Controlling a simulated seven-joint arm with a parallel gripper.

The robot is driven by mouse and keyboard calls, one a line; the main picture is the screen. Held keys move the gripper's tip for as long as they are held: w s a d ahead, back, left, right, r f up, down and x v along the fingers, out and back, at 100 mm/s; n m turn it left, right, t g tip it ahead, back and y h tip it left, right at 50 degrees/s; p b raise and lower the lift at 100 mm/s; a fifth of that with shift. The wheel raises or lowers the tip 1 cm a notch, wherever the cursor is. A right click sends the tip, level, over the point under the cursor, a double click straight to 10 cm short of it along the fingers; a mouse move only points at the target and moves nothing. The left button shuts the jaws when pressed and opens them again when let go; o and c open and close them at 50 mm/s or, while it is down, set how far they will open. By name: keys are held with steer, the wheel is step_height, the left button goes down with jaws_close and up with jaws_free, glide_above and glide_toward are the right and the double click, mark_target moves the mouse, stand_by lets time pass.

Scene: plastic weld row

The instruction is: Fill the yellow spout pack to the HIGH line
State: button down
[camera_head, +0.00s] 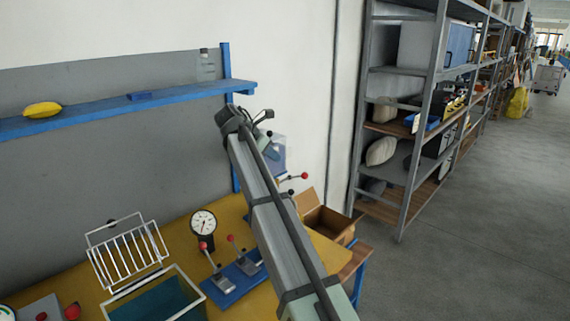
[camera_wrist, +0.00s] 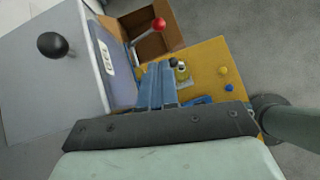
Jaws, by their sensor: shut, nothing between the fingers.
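In the wrist view, my gripper (camera_wrist: 157,68) has its two blue fingers shut together and empty, above the yellow table top (camera_wrist: 205,60). Just right of the fingertips stands a small yellowish pack-like thing (camera_wrist: 181,74) with a dark top, on a pale base. It may be the yellow spout pack; its level lines are too small to read. Left of the fingers is a grey machine (camera_wrist: 108,58) with a display label, a red-ball lever (camera_wrist: 159,24) and a black knob (camera_wrist: 52,44). In the head view the machine (camera_head: 279,150) is partly behind my arm, and my fingers are hidden.
A yellow object (camera_head: 42,109) lies on the blue shelf (camera_head: 180,95). A white wire rack (camera_head: 128,256), a dial gauge (camera_head: 203,223), a blue clamp base (camera_head: 235,280) and a teal-filled tray (camera_head: 150,300) occupy the table. An open cardboard box (camera_head: 325,222) stands beyond its right end.

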glide_toward(303, 177)
steer(key=x, duration=0.4)
steer(key=shift+w+f, duration=0.3)
steer(key=shift+w, duration=0.1)
steer(key=shift+w+d+f, duration=0.35)
steer(key=shift+d+f, duration=0.05)
steer(key=shift+d, duration=0.15)
steer(key=shift+s+f, duration=0.1)
steer(key=shift+s+d+f, duration=0.1)
steer(key=shift+d+f, duration=0.05)
steer(key=shift+f+y, duration=0.1)
steer(key=shift+y, duration=0.2)
steer(key=f+m+t+y, duration=0.1)
steer(key=s+d+f+t, duration=0.1)
steer(key=shift+d+f+m+y, duration=0.1)
steer(key=shift+f+m+y, duration=0.3)
stand_by(5.2)
